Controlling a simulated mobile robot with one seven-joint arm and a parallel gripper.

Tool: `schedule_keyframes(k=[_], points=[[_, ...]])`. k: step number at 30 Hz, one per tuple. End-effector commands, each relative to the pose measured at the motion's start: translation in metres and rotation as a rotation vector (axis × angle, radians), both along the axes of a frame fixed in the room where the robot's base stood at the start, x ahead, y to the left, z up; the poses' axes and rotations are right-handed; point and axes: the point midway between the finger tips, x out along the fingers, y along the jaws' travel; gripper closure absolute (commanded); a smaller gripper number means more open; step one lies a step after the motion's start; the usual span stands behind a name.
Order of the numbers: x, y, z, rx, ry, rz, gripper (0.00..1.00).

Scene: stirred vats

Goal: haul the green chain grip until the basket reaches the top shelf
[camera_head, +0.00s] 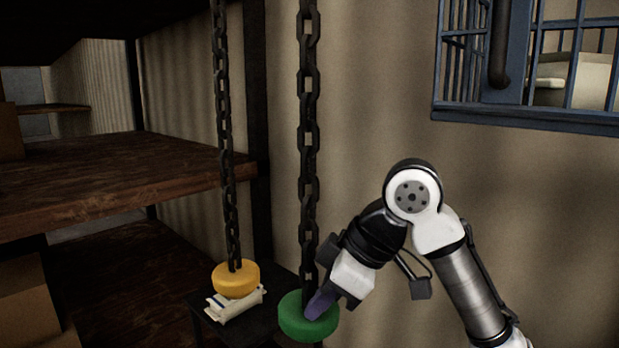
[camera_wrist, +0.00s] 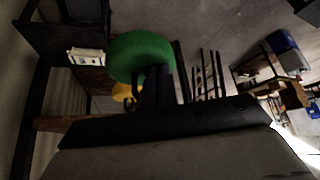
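The green chain grip (camera_head: 296,322), a thick round disc, hangs at the bottom of a dark chain (camera_head: 308,150). It also shows in the wrist view (camera_wrist: 138,48). My gripper (camera_head: 322,302) is at the green grip, with a finger overlapping its upper right side. In the wrist view the dark fingers (camera_wrist: 157,86) overlap the disc's lower edge. Whether they are closed on it is hidden. I cannot identify the basket or the top shelf for certain.
A yellow grip (camera_head: 236,280) hangs on a second chain (camera_head: 225,130) to the left, above a small dark table (camera_head: 262,318) with a white packet (camera_head: 232,305). Wooden shelving (camera_head: 110,175) stands at left. A blue barred frame (camera_head: 510,108) is at upper right.

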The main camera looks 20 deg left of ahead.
Motion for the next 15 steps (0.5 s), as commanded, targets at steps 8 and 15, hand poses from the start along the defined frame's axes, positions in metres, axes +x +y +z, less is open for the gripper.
schedule_keyframes(k=[8, 15], points=[[-0.001, 0.001, -0.023, -0.001, 0.000, 0.003, 1.00], [-0.001, 0.001, -0.040, -0.001, 0.000, 0.004, 1.00]])
